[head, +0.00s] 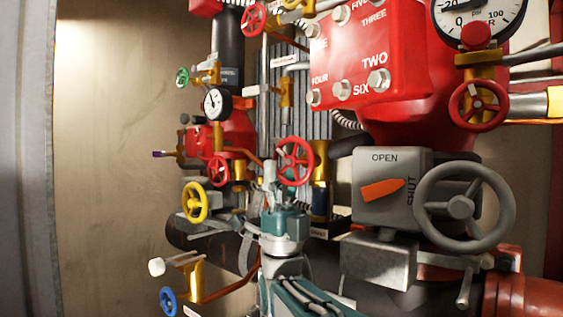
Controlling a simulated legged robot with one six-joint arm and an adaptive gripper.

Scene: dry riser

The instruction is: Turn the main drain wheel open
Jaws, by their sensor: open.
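Several handwheels show in the head view, and I cannot read a label that marks one as the main drain wheel. A red wheel (296,144) faces me near the middle, on a brass valve. My gripper (269,172) points up just left of and below this red wheel. It looks open and empty; a gap between it and the wheel is hard to judge. A large grey wheel (466,206) sits at the right on a grey box (366,216) with an orange pointer (382,190) and the words OPEN and SHUT. My arm hides part of the pipework behind.
A yellow wheel (194,203) and a blue wheel (168,301) are at the left. Other red wheels (478,106) sit around the red valve body (375,70). Gauges (214,103) and dense pipes surround my gripper. The bare wall (115,150) is at left.

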